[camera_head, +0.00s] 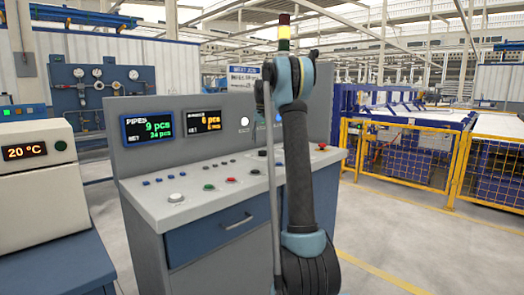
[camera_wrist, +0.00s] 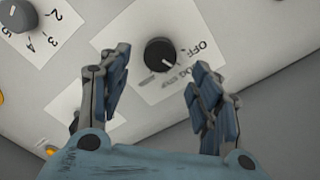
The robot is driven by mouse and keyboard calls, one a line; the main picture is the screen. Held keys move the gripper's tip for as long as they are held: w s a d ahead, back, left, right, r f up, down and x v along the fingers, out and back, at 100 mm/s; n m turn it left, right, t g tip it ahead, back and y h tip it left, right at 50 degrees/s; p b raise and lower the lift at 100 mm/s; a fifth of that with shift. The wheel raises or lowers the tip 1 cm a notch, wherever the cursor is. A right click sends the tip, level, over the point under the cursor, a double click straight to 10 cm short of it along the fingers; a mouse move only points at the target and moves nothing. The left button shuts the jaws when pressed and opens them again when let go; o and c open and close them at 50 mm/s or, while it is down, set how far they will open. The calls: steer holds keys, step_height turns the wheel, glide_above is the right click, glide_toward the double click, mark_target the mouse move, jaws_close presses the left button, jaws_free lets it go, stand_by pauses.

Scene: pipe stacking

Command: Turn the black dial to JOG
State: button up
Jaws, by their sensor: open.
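The black dial (camera_wrist: 160,54) sits on a white label plate in the wrist view, with the printed words OFF and JOG beside it, partly covered by a finger. A light pointer line shows on the dial's lower right side. My gripper (camera_wrist: 157,88) is open and empty, with its two fingers apart on the near side of the dial, to its left and right. Whether the fingertips reach down to the dial's height cannot be told. In the head view my arm hides the gripper and the dial is not clearly seen.
The dial is on the grey control console (camera_head: 150,205), which has two displays and several buttons. A grey numbered dial (camera_wrist: 17,14) is at the wrist view's upper left. A red button (camera_head: 322,147) is at the console's right end. Yellow fencing (camera_head: 405,155) stands right.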

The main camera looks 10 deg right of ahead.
mark_target(262, 151)
steer(key=shift+r, duration=3)
